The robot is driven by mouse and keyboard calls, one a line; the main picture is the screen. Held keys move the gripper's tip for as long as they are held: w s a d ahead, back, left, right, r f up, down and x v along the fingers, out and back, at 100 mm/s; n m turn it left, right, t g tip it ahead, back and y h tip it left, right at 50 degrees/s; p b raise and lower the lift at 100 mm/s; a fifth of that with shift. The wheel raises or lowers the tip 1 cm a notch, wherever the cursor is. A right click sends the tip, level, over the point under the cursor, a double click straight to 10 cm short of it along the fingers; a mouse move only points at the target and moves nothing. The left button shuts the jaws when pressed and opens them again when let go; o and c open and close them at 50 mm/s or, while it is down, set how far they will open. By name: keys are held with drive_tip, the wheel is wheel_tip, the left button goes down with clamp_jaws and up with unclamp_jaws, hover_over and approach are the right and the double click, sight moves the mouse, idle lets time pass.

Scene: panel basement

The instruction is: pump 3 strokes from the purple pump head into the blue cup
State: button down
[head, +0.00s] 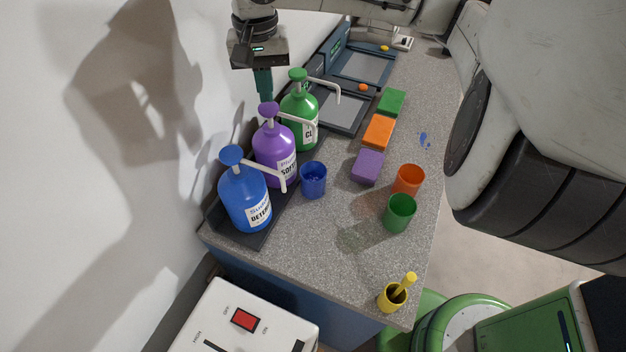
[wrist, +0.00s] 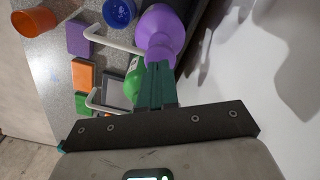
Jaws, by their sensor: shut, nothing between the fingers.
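The purple bottle (head: 275,158) stands upright between the blue and green bottles. Its purple pump head (head: 268,109) has a white spout pointing right. The blue cup (head: 313,184) stands upright on the counter to the right of the purple bottle, near its spout. It also shows in the wrist view (wrist: 119,11). My gripper (head: 264,96) is shut and empty, with its green fingers pointing down at the purple pump head. In the wrist view the shut fingertips (wrist: 157,64) overlap the pump head (wrist: 160,49); I cannot tell whether they touch. The fingers hide part of it.
The blue bottle (head: 245,197) and green bottle (head: 299,118) flank the purple one on a dark tray (head: 262,236). Purple (head: 368,166), orange (head: 378,132) and green (head: 391,102) blocks, orange (head: 408,180) and green (head: 400,213) cups and a yellow cup (head: 392,298) stand rightward.

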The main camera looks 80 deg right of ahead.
sight(268, 106)
drive_tip(key=shift+f, duration=0.1)
idle(0.3)
drive_tip(key=shift+f+b, duration=1.15)
drive_tip(key=shift+f, duration=0.7)
drive_tip(key=shift+r, duration=0.2)
drive_tip(key=shift+r+p, duration=1.8)
drive_tip(key=shift+p, duration=0.3)
drive_tip(key=shift+r, duration=0.1)
wheel_tip(268, 106, up, 6)
drive_tip(key=p, duration=0.5)
drive_tip(key=shift+p, duration=0.3)
